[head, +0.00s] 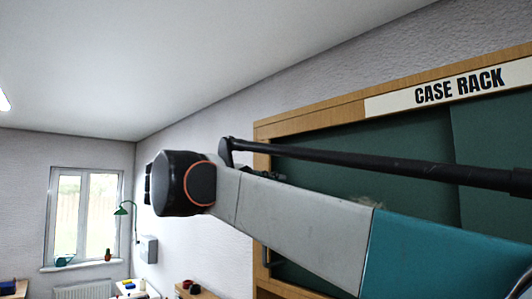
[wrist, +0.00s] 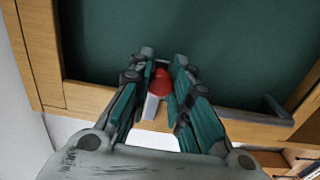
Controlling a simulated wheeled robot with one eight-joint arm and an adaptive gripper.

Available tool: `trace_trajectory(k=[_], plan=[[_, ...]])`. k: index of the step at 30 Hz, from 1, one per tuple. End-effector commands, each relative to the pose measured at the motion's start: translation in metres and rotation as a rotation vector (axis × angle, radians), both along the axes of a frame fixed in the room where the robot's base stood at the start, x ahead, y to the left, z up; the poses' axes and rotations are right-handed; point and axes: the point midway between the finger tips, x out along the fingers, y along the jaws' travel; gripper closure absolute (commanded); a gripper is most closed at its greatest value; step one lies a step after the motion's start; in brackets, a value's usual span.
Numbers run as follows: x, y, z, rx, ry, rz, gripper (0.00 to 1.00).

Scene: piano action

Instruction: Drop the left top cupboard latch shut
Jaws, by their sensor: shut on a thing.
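My gripper (wrist: 160,82) is in the wrist view, its two teal and grey fingers closed on the latch. The latch shows a red knob (wrist: 161,83) between the fingers and a pale lever (wrist: 151,106) beside it. It lies at the edge of the green cupboard door (wrist: 215,45), by the wooden frame (wrist: 90,97). The fingers cover part of it, so I cannot tell whether it is dropped or raised. In the head view my own arm crosses in front of the cupboard, and neither gripper nor latch can be made out there.
A dark bar handle (wrist: 278,110) sits on the door to the right in the wrist view. In the head view the "CASE RACK" sign (head: 452,88) tops the cupboard. A grey box (head: 148,249) hangs on the wall, and a window (head: 84,217) is far left.

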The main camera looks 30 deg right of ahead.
Motion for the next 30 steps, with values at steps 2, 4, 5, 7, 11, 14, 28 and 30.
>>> trace_trajectory(k=[2,4,5,7,11,14,28,30], plan=[[-0.002,0.0,-0.002,0.003,0.001,0.0,0.77],[-0.002,0.0,-0.002,0.003,0.001,0.0,0.61],[-0.002,0.0,-0.002,0.003,0.001,0.0,0.59],[-0.002,0.0,-0.001,0.003,0.001,0.0,0.59],[-0.002,0.0,-0.001,0.002,0.001,0.0,0.59],[-0.002,0.0,-0.001,0.002,0.001,0.0,0.59],[-0.001,0.0,0.064,0.002,0.001,0.0,0.59],[-0.001,0.0,0.075,0.002,0.001,0.0,0.59]])
